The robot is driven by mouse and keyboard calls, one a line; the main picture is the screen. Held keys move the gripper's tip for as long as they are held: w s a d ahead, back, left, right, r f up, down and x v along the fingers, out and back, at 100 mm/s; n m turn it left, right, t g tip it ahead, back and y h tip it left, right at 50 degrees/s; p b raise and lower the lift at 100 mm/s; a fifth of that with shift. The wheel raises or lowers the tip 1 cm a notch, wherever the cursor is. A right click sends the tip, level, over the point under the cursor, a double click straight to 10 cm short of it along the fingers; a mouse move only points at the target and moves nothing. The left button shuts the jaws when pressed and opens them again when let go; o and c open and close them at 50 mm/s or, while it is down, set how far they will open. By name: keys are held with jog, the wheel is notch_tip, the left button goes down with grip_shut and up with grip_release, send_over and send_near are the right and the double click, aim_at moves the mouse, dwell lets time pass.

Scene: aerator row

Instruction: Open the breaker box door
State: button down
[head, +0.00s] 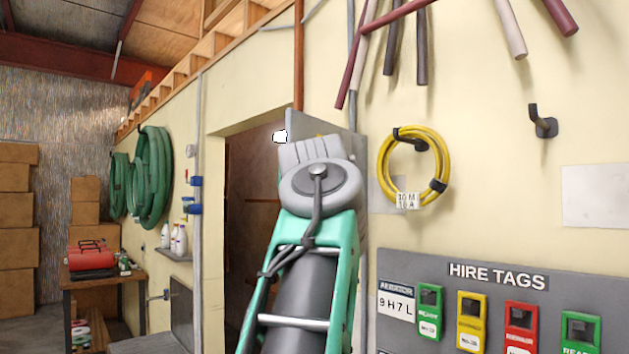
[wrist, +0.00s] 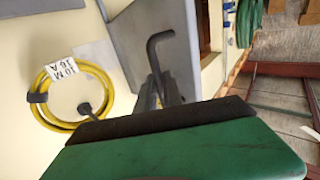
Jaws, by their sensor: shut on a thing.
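The grey breaker box (head: 352,145) is on the cream wall in the head view, mostly hidden behind my arm. In the wrist view its grey door (wrist: 178,30) fills the upper middle, with a dark bent handle (wrist: 153,52) standing out from it. My gripper (wrist: 162,92) is shut on the handle's lower part, close to the door. The green and black body of my wrist hides most of the fingers and the lower door. In the head view my arm hides the grip itself. I cannot tell whether the door stands ajar.
A yellow cable coil (head: 384,165) hangs right of the box. Below it is the grey hire tags board (head: 440,278). A dark doorway (head: 250,200) opens at left, with green hoses (head: 152,180) beyond. An empty wall hook (head: 543,125) is far right.

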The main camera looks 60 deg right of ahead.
jog(key=c, duration=1.8)
grip_release()
jog(key=shift+s+r, duration=0.1)
jog(key=shift+s, duration=0.1)
jog(key=shift+o, duration=0.2)
jog(key=v, duration=0.7)
jog(key=shift+a+b, duration=0.35)
jog(key=shift+b, duration=0.05)
jog(key=shift+s, duration=0.2)
